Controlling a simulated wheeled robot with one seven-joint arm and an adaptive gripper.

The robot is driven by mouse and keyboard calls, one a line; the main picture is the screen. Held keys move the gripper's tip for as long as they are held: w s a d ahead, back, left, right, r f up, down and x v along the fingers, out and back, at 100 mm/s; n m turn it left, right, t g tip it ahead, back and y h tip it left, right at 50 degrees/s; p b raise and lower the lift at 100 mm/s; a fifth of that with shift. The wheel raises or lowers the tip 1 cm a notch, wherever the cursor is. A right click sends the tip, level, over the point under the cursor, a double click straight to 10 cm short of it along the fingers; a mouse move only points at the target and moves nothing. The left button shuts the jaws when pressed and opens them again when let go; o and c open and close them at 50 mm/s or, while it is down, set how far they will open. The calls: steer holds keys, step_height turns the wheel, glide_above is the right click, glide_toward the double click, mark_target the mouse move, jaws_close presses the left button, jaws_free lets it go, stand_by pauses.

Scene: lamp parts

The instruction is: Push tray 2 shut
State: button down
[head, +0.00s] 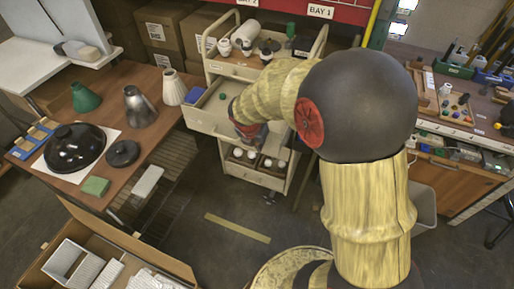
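A cream cart (292,160) with stacked trays stands at the centre back. Its middle tray (203,120), likely tray 2, sticks out toward the front left; no number is legible on it. A small green item (222,97) lies inside, and the right part of the tray is hidden by my arm. My gripper (247,136) is at the tray's front right side, pointing down. Its fingertips are small and dark, so I cannot tell whether they touch the tray or are open or shut.
The cart's top holds white sockets (224,47) and a white roll (245,31); a lower tray (255,175) holds white bulbs. A table (140,82) with lamp shades stands close at left, and a box (170,262) in front.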

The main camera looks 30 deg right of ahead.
steer(key=w+d+p, duration=0.4)
steer(key=d+p, duration=0.2)
steer(key=w+d+p, duration=0.5)
steer(key=d+p, duration=0.1)
steer(key=w+d+p, duration=0.5)
steer(key=d+p, duration=0.1)
steer(key=shift+w+d+p, duration=0.25)
steer(key=shift+p, duration=0.1)
